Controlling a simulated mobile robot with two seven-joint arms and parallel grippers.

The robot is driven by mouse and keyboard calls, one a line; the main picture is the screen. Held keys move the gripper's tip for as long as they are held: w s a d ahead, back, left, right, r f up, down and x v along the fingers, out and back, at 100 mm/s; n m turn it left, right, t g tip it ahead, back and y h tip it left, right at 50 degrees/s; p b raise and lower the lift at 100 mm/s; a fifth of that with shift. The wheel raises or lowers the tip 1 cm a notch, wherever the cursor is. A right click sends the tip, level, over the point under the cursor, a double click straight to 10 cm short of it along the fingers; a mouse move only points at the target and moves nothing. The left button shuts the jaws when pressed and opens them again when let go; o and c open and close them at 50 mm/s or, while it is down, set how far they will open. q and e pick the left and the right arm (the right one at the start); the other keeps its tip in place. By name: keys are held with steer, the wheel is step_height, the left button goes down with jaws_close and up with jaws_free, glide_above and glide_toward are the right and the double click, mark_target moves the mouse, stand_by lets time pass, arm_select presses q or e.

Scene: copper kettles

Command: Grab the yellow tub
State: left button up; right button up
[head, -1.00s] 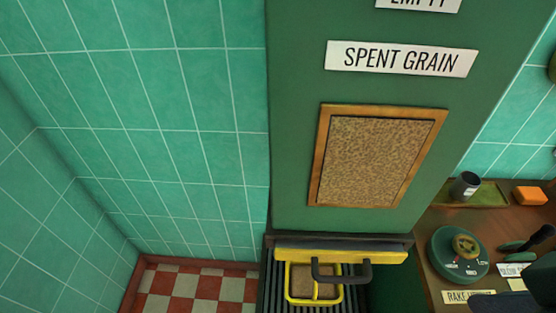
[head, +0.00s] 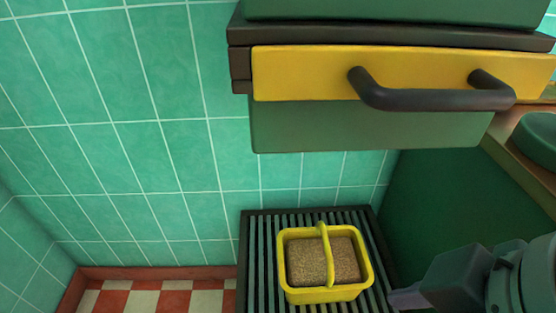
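The yellow tub (head: 328,295) stands upright on a dark slatted rack (head: 258,262) low in the head view. It is filled with brown grain (head: 308,262), and a yellow handle arches over its middle. My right gripper (head: 402,298) comes in from the lower right, to the right of the tub and apart from it in the picture. Only a finger end and the grey body show, so its opening cannot be told. My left gripper is out of view.
A yellow-fronted drawer or hatch (head: 300,75) with a dark bar handle (head: 430,99) overhangs above the tub. A dark green panel (head: 440,205) stands right of the rack. Green tiled wall lies behind, with a checkered floor (head: 175,299) at lower left.

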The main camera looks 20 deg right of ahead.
steer(key=w+a+f+n+y+b, duration=0.1)
steer(key=w+a+f+n+b, duration=0.15)
steer(key=f, duration=0.25)
steer(key=w+a+f+n+b, duration=0.1)
steer(key=f+n+b, duration=0.2)
steer(key=f+b, duration=0.1)
steer(key=n+h+b, duration=0.2)
steer(key=n, duration=2)
glide_toward(328, 243)
steer(key=f, duration=0.1)
steer(key=shift+t, duration=0.3)
steer(key=b+x, duration=0.7)
steer(key=x, duration=0.3)
steer(key=shift+a, duration=0.1)
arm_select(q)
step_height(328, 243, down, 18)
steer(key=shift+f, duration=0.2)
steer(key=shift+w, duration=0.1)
arm_select(e)
steer(key=shift+s+r, duration=0.1)
steer(key=shift+c, duration=0.4)
